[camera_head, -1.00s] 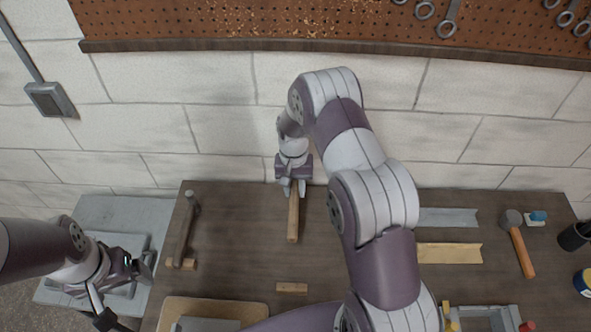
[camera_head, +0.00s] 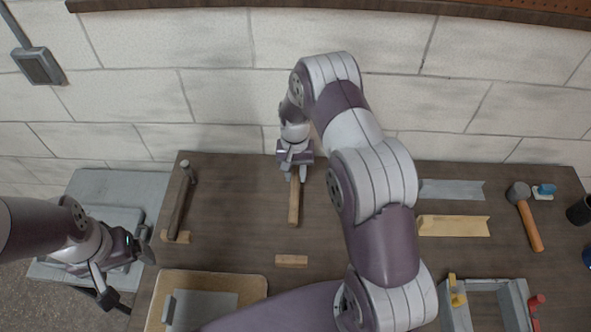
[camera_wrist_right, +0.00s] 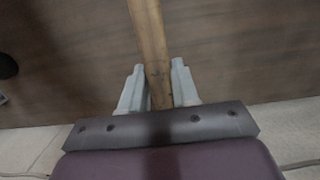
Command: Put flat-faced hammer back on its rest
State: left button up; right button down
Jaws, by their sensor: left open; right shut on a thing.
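My right gripper (camera_head: 296,175) is shut on a wooden handle, which I take for the flat-faced hammer (camera_head: 294,203). In the right wrist view the handle (camera_wrist_right: 149,45) runs between the two fingers (camera_wrist_right: 157,85); the tool's head is not visible. The handle points toward the front of the bench, and I cannot tell its height above it. A small wooden block (camera_head: 291,261), seemingly a rest, lies just in front of the handle's end. My left gripper (camera_head: 128,265) is open and empty, left of the bench.
Another hammer (camera_head: 179,207) leans over a wooden block (camera_head: 177,237) at the left. A mallet with an orange handle (camera_head: 530,226), a grey channel (camera_head: 452,190) and a wooden channel (camera_head: 453,226) lie at the right.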

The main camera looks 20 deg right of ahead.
dwell(0.3)
jog(key=shift+f+b, duration=1.1)
jog(key=shift+f, duration=0.35)
jog(key=c, duration=0.8)
grip_release()
jog(key=shift+o, duration=0.2)
jog(key=shift+r, duration=0.1)
